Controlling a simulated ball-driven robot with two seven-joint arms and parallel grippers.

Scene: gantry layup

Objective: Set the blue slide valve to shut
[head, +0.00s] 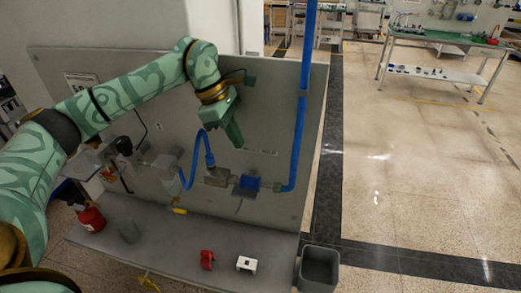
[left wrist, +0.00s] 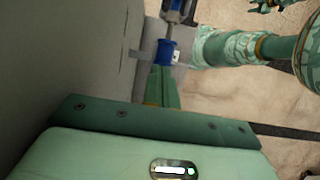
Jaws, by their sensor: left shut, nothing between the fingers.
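The blue slide valve (head: 250,183) sits in the pipe run low on the grey panel, joined to the blue pipe on its right. It also shows in the left wrist view (left wrist: 167,52), just beyond my fingertips. My left gripper (head: 237,143) is shut and empty, pointing down above the valve and apart from it in the head view. Its closed fingers show in the left wrist view (left wrist: 161,83). The valve's slide position is too small to tell.
A vertical blue pipe (head: 301,100) stands right of my left gripper, and a looped blue hose (head: 190,165) is to its left. A red item (head: 207,259), a white block (head: 246,264) and a red bottle (head: 91,217) stand on the grey shelf. A grey bin (head: 319,268) is at the right.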

